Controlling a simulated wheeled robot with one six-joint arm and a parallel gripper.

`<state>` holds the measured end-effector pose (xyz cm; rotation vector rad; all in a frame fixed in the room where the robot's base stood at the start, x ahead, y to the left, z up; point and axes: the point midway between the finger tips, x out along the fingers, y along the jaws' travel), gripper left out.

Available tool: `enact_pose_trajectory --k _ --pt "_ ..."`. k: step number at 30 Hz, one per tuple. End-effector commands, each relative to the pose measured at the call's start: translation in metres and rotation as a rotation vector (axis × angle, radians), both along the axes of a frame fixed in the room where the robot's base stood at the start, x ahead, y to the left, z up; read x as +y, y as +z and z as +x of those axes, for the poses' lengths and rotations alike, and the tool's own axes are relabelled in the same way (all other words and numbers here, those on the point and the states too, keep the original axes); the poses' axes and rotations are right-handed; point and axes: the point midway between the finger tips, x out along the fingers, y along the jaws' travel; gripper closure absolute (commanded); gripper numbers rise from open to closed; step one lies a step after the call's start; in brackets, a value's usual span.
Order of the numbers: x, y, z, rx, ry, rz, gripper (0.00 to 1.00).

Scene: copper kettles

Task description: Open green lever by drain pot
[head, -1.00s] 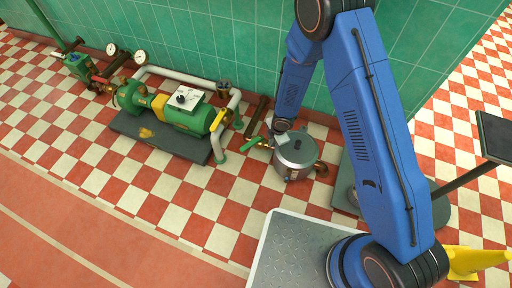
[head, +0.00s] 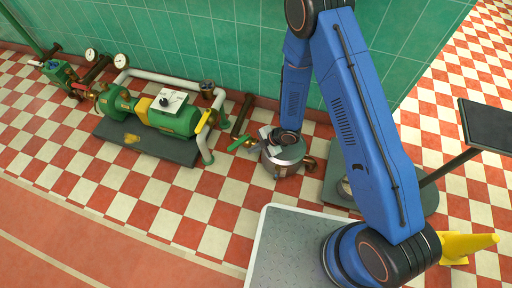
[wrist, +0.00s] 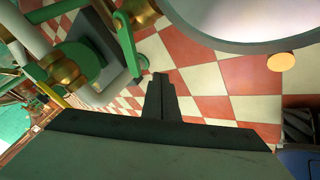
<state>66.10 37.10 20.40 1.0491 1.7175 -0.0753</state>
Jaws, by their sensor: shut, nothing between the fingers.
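The drain pot (head: 284,160) is a round grey metal pot on the checkered floor by the green wall. Part of its lid is hidden by my wrist. The green lever (head: 240,138) sticks out on the pot's left side, near a brass fitting. The pot's underside or rim (wrist: 245,15) fills the top right there. My gripper (wrist: 160,92) is shut and empty, close to the lever; a small gap seems to separate them. In the head view my gripper (head: 267,132) is at the pot's upper left.
A green pump (head: 170,115) with a yellow lever (head: 203,121) stands on a dark base (head: 145,140) left of the pot. A dark pipe (head: 243,114) leans behind the lever. Floor in front of the pump is clear.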

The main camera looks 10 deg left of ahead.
Motion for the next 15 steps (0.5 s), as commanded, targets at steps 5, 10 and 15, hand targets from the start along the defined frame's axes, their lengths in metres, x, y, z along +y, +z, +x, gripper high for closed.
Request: enact_pose_trajectory --k 5,10,15 --pt "0.019 -0.026 -0.002 0.0 0.002 -0.001 1.0" --pt "0.038 -0.041 0.003 -0.003 0.002 0.002 1.0" --pt "0.054 -0.04 0.014 -0.002 0.001 -0.001 1.0"
